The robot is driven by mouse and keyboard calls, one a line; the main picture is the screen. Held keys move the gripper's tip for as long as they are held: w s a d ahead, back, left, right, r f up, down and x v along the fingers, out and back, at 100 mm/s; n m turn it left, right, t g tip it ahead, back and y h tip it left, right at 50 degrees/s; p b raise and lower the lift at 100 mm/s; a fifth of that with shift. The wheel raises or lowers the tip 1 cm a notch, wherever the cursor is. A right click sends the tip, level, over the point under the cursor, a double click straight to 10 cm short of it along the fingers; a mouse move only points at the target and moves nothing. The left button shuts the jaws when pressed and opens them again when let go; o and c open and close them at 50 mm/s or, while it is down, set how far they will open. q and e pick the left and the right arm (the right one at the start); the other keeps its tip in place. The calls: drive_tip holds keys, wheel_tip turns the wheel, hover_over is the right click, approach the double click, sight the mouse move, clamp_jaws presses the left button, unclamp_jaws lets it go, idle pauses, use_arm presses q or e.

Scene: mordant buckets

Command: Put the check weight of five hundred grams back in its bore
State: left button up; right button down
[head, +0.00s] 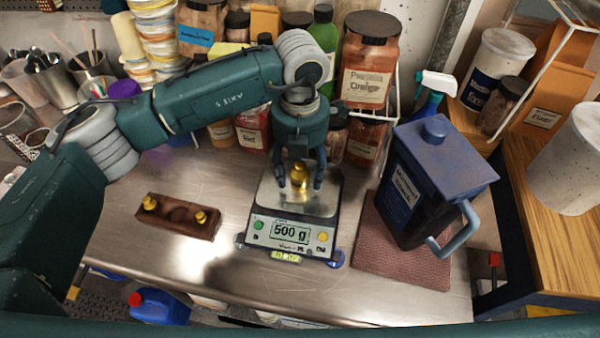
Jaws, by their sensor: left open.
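The brass check weight (300,174) stands on the pan of the scale (291,232), whose display reads 500 g. My left gripper (300,183) comes down from above with its fingers open on either side of the weight. I cannot tell whether a finger touches it. The dark wooden weight block (178,216) lies on the steel bench to the left of the scale. Two brass weights sit in it, a left one (150,203) and a right one (201,217), with an empty bore between them. My right gripper does not show.
A dark blue lidded container (424,190) with a handle stands on a reddish mat (375,245) right of the scale. Jars, including an orange-labelled one (366,65), crowd the back. The steel bench between block and scale is clear.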

sight(300, 164)
use_arm(q)
clamp_jaws()
drive_tip(key=shift+r, duration=0.1)
drive_tip(key=shift+w+r, duration=0.1)
drive_tip(key=shift+r, duration=0.35)
wheel_tip(300, 164, up, 19)
drive_tip(key=b, duration=0.4)
